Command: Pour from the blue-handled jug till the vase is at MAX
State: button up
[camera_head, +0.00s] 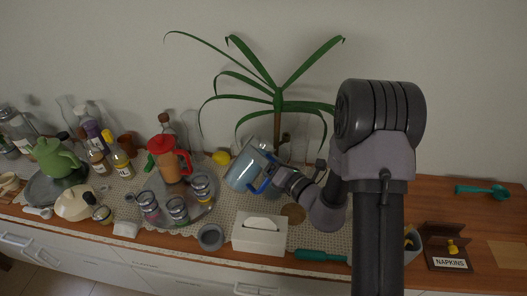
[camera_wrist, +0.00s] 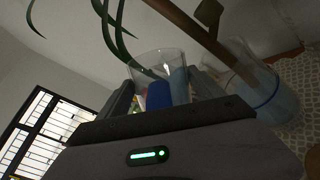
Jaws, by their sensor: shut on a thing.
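My gripper (camera_head: 274,181) is shut on the blue handle (camera_head: 265,184) of a clear jug (camera_head: 241,167). The jug looks tilted in the head view and holds bluish liquid. In the wrist view the jug (camera_wrist: 160,64) and its blue handle (camera_wrist: 158,95) show between my fingers (camera_wrist: 158,100). The vase (camera_wrist: 262,92) is clear glass with bluish water and a brown stem in it, to the right of the jug in the wrist view. In the head view the vase is mostly hidden behind the jug and arm. No MAX mark is readable, and I cannot tell whether liquid is flowing.
A tall green plant (camera_head: 277,100) rises behind the jug. A white tissue box (camera_head: 259,235) and grey cup (camera_head: 210,237) stand in front. A napkin holder (camera_head: 449,250) stands right.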

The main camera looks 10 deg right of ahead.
jog(key=shift+w+d+r+m+p, duration=0.1)
jog(key=shift+m+p, duration=0.6)
jog(key=shift+d+r+m+p, duration=0.1)
jog(key=shift+m+p, duration=0.55)
jog(key=shift+m, duration=0.05)
jog(key=shift+m+p, duration=0.3)
jog(key=shift+r+m+p, duration=0.1)
jog(key=shift+m+p, duration=0.3)
jog(key=shift+p, duration=0.3)
dwell(4.1)
dwell(0.5)
